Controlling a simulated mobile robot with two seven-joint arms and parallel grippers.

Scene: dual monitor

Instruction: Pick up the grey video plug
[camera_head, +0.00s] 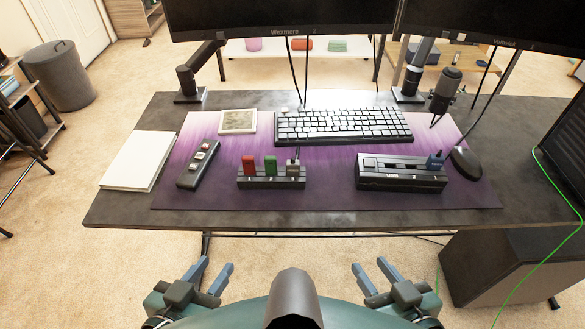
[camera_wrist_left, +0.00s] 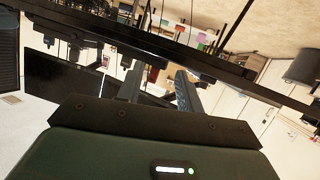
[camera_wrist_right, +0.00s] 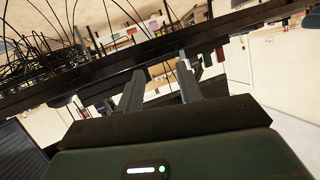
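The grey plug (camera_head: 296,169) stands upright at the right end of a dark holder (camera_head: 270,184) on the purple desk mat. A dark cable runs up from it. A red plug (camera_head: 249,164) and a green plug (camera_head: 270,165) stand to its left in the same holder. My left gripper (camera_head: 214,268) is open and empty, below the desk's front edge; its fingers also show in the left wrist view (camera_wrist_left: 156,78). My right gripper (camera_head: 370,268) is open and empty, also short of the desk; its fingers show in the right wrist view (camera_wrist_right: 158,78).
A dock (camera_head: 401,174) with a blue plug (camera_head: 435,160) sits to the right. A keyboard (camera_head: 342,126) lies behind, a mouse (camera_head: 465,162) far right. A small switch box (camera_head: 199,163) and white book (camera_head: 139,161) lie left. The desk's front edge (camera_head: 330,223) lies between grippers and plugs.

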